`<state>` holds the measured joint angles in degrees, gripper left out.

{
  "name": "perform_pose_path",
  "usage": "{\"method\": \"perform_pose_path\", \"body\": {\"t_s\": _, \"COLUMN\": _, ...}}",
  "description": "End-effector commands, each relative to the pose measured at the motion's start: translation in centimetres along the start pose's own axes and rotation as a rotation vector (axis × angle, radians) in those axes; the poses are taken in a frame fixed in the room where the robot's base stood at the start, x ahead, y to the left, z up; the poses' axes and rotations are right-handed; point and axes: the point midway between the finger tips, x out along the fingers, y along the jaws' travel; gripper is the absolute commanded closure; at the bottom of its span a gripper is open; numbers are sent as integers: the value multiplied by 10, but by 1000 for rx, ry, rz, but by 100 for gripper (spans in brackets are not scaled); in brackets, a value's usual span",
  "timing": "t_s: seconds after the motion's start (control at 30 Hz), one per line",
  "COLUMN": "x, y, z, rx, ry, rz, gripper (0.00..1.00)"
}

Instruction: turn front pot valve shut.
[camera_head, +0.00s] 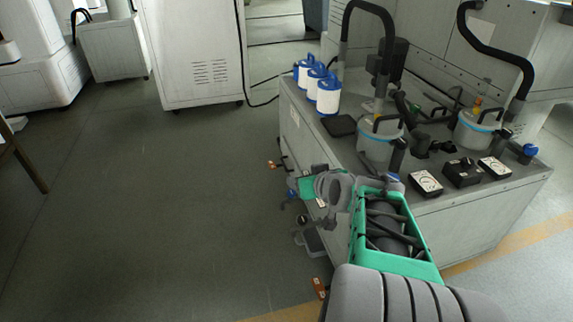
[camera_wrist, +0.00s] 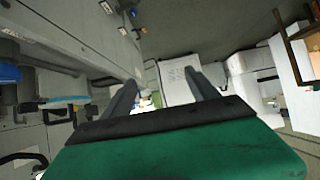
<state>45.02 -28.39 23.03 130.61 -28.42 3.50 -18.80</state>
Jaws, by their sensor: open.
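Two grey lidded pots stand on the bench: the nearer pot (camera_head: 376,143), with a pale blue band, and a farther pot (camera_head: 470,133) to the right. A small blue knob (camera_head: 393,177) shows just below the nearer pot, partly hidden by my arm. Another blue knob (camera_head: 529,150) is at the bench's right end. In the wrist view, a blue knob (camera_wrist: 10,73) and a pot with a blue band (camera_wrist: 62,102) are at the left. My gripper (camera_wrist: 160,77) is open and empty, beside the bench's left side, its fingers apart from both pots.
Several white-and-blue filter canisters (camera_head: 328,95) stand at the bench's back left. Small meters (camera_head: 426,184) lie along its front right. Black hoses (camera_head: 505,55) arch above the pots. Copper-coloured handles (camera_head: 273,164) stick out from the bench's left side. The grey floor (camera_head: 190,210) at left is clear.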

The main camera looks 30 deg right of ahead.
Motion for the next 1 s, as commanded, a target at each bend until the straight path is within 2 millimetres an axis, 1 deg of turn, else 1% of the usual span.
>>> {"method": "perform_pose_path", "body": {"t_s": 0.03, "x": -9, "y": -12, "z": -11, "rx": -11, "ry": -26, "rz": -17, "gripper": 31}}
{"method": "perform_pose_path", "body": {"t_s": 0.07, "x": -13, "y": -18, "z": -13, "rx": -15, "ry": -44, "rz": -26, "gripper": 31}}
{"method": "perform_pose_path", "body": {"t_s": 0.2, "x": -27, "y": -44, "z": -18, "rx": -34, "ry": -122, "rz": -57, "gripper": 31}}
{"method": "perform_pose_path", "body": {"t_s": 0.3, "x": -35, "y": -57, "z": -19, "rx": -45, "ry": -165, "rz": -72, "gripper": 31}}
{"method": "perform_pose_path", "body": {"t_s": 0.43, "x": -40, "y": -66, "z": -18, "rx": -50, "ry": -196, "rz": -80, "gripper": 31}}
{"method": "perform_pose_path", "body": {"t_s": 0.77, "x": -40, "y": -68, "z": -15, "rx": -52, "ry": -207, "rz": -82, "gripper": 31}}
{"method": "perform_pose_path", "body": {"t_s": 0.87, "x": -45, "y": -86, "z": -4, "rx": -68, "ry": -265, "rz": -103, "gripper": 31}}
{"method": "perform_pose_path", "body": {"t_s": 0.97, "x": -63, "y": -123, "z": 26, "rx": -104, "ry": -413, "rz": -133, "gripper": 31}}
{"method": "perform_pose_path", "body": {"t_s": 1.0, "x": -74, "y": -136, "z": 41, "rx": -118, "ry": -484, "rz": -136, "gripper": 31}}
